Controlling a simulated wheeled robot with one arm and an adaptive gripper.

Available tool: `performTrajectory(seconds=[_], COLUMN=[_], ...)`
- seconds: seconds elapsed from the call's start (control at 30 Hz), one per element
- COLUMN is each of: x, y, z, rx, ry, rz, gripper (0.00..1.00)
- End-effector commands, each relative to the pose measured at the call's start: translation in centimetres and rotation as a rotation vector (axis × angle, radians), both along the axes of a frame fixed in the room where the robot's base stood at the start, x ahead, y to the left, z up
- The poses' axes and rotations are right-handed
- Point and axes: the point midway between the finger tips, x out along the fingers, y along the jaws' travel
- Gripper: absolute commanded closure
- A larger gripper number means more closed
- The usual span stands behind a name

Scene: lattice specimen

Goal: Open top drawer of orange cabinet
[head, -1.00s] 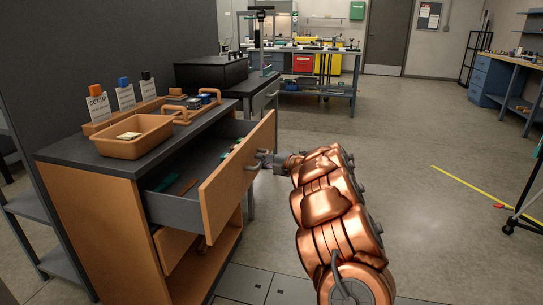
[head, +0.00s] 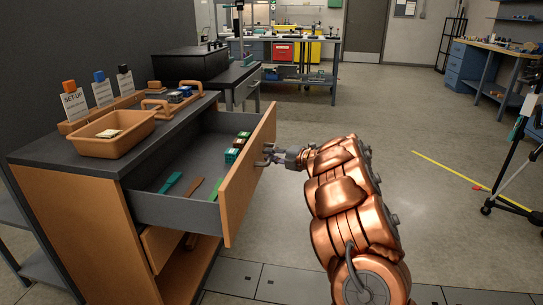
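The orange cabinet (head: 83,228) with a dark top stands at left in the head view. Its top drawer (head: 250,176) is pulled well out, with green strips, a brown strip and small green blocks inside. My gripper (head: 271,156) is at the handle (head: 262,162) on the drawer's orange front. The fingers are small and partly overlap the handle, so whether they are closed around it is unclear. A lower drawer (head: 160,244) below also sticks out a little.
An orange tray (head: 112,143) and small labelled cards stand on the cabinet top. A dark bench with a black box (head: 190,64) is behind. A tripod (head: 510,165) stands at right. The floor (head: 400,215) between is clear.

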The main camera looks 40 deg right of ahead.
Motion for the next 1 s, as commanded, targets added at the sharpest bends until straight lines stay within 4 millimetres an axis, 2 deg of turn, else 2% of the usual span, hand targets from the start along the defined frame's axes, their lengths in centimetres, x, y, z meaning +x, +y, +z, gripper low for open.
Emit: performTrajectory(seconds=[0.03,0.23,0.63,0.77,1.0], x=[0.0,0.0,-0.6,-2.1,-6.5], y=[0.0,0.0,-0.3,-0.7,-2.1], z=[-0.1,0.0,0.1,0.5,1.3], rx=[0.0,0.001,0.0,0.001,0.0], ry=[0.001,0.0,0.001,-0.001,0.0], rz=[-0.001,0.0,-0.003,-0.003,-0.003], gripper=[0.79,0.59,0.59,0.59,0.59])
